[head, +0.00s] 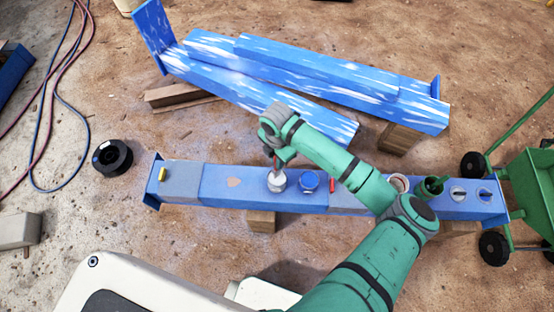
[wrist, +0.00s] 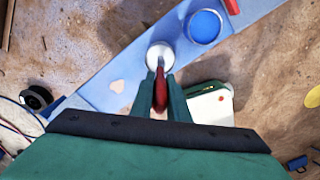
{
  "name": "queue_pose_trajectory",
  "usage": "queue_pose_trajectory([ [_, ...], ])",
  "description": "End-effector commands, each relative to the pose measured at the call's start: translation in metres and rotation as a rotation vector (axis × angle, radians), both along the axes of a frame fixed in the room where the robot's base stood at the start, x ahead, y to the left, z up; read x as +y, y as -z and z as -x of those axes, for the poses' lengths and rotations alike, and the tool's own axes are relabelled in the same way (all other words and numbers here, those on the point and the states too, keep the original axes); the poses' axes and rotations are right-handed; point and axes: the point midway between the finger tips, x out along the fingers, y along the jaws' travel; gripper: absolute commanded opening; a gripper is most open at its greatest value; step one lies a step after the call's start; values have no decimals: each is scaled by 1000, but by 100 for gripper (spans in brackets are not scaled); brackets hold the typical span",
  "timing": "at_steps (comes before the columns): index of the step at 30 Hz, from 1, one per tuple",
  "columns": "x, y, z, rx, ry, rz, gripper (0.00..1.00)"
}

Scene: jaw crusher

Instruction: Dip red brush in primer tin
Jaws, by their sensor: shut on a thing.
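My gripper (head: 275,159) is shut on the red brush (wrist: 160,92), which points down from between the fingers. A small tin with pale grey-white contents (head: 277,182), likely the primer tin, stands on the blue beam directly below the gripper. In the wrist view this pale tin (wrist: 155,50) lies just beyond the fingertips. The brush's lower end overlaps the tin's opening there. I cannot tell how deep the bristles are, or whether they touch the contents. The fingers partly hide the brush in the head view.
A tin of blue paint (head: 310,181) stands close to the right of the pale tin, with a small red object (head: 332,185) beyond it. A green cup (head: 432,187) stands farther right on the beam (head: 220,184). Streaky blue beams (head: 300,75) lie behind. The beam's left part is mostly clear.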

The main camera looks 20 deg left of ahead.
Motion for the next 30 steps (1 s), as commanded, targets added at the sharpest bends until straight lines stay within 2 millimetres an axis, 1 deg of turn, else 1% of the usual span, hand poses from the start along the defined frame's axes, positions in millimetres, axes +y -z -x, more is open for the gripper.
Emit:
queue_pose_trajectory([
  [5, 0, -2, 0, -1, 0, 0, 0],
  [8, 0, -8, -1, -1, 0, 0, 0],
  [22, 0, -47, 0, -1, -1, 0, 0],
  [25, 0, -50, 0, 0, 0, 0, 0],
  [30, 0, -50, 0, 0, 0, 0, 0],
])
